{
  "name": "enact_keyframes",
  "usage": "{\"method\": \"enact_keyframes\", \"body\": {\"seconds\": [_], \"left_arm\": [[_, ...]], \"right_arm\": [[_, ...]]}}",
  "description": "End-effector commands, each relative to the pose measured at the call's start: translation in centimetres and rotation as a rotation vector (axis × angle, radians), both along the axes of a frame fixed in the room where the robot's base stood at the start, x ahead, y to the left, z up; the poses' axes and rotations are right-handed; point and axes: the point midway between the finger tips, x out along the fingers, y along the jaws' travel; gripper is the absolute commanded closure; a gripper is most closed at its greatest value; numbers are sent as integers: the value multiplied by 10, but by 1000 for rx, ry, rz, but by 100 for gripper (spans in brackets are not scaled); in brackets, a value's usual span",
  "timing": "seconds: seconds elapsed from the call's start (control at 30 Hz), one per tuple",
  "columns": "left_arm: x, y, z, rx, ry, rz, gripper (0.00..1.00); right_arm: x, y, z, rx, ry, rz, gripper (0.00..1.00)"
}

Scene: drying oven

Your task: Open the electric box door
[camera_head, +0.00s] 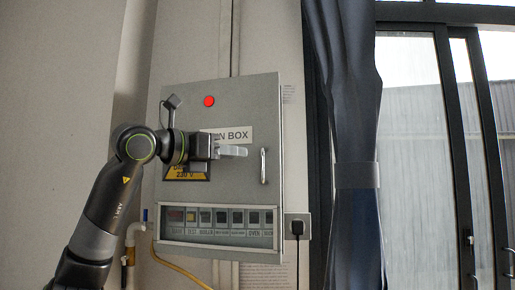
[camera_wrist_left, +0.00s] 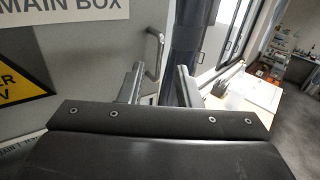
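The electric box (camera_head: 222,105) is a grey wall cabinet marked "MAIN BOX", with its door shut. Its vertical metal handle (camera_head: 263,165) is on the right side of the door; the handle also shows in the left wrist view (camera_wrist_left: 154,52). My left gripper (camera_head: 240,151) is in front of the door, to the left of the handle and apart from it. In the left wrist view its two fingers (camera_wrist_left: 157,84) stand apart with nothing between them, and the handle is beyond them. My right gripper is not in either view.
A red button (camera_head: 208,101) is on the upper door. A row of switches behind a window (camera_head: 218,232) runs along the bottom. A black plug (camera_head: 297,227) sits in an outlet at the right. A dark curtain (camera_head: 357,120) and glass doors (camera_head: 420,150) are farther right.

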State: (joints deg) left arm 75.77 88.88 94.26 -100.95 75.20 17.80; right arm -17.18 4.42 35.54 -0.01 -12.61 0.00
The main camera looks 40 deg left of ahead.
Motion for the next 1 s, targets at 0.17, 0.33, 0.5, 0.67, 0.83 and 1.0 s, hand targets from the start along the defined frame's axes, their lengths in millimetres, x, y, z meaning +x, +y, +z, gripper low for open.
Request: {"method": "enact_keyframes", "body": {"seconds": [0.17, 0.33, 0.5, 0.67, 0.83, 1.0], "left_arm": [[39, -5, 4, -2, 3, -5, 70], [65, -7, 3, -2, 2, -4, 70], [77, -8, 1, 0, 1, -2, 70], [79, -8, -1, 0, 1, 0, 70], [79, -8, -1, 0, 1, 0, 72], [79, -8, 0, 0, 0, -1, 94]], "right_arm": [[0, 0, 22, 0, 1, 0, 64], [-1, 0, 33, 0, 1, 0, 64], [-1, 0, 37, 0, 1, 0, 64], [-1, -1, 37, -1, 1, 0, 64], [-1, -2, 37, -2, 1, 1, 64], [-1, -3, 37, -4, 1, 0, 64]]}}
